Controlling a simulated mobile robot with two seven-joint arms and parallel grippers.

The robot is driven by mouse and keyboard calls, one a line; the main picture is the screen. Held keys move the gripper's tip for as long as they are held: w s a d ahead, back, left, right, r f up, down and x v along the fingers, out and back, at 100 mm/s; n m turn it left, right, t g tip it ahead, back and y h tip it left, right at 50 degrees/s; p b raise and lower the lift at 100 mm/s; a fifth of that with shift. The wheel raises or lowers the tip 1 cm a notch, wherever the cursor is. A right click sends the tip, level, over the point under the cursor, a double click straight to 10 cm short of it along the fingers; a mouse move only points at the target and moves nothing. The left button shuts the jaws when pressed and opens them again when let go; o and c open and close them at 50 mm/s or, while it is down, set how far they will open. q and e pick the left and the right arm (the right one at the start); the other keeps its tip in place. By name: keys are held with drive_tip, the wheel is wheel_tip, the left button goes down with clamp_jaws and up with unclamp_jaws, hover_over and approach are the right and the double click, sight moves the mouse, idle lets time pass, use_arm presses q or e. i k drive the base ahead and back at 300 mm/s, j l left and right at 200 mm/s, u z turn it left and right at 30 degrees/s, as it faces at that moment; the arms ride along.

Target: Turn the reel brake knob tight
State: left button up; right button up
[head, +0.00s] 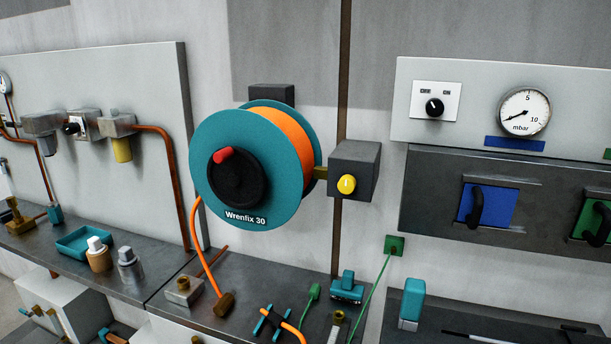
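The hose reel (207,150) is a teal drum marked "Wrenfix 30", wound with orange hose, with a black hub and a red handle (222,155) on its face. To its right, a dark grey box (362,160) on the wall carries a small yellow knob (346,184) on its front, which appears to be the brake knob. A short brass-coloured piece (320,173) sits between the box and the drum. How tight the knob is cannot be told. Neither of my grippers shows in the head view.
Orange hose (205,255) hangs from the reel to a brown end piece on the grey bench (248,272). Small fittings and a teal clamp-like item (347,287) stand below the knob. A gauge (524,111) and a black-handled blue panel (502,203) are right. The space before the knob looks clear.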

sight(346, 185)
drive_tip(key=l+u, duration=0.15)
drive_tip(key=l, duration=0.3)
drive_tip(key=k+l+u, duration=0.2)
drive_tip(key=l, duration=0.2)
drive_tip(key=l+u, duration=0.15)
drive_tip(key=l, duration=0.3)
drive_tip(key=k+l+u, duration=0.2)
drive_tip(key=l, duration=0.15)
drive_tip(key=k+l+u, duration=0.15)
drive_tip(key=l, duration=0.25)
drive_tip(key=i, duration=0.05)
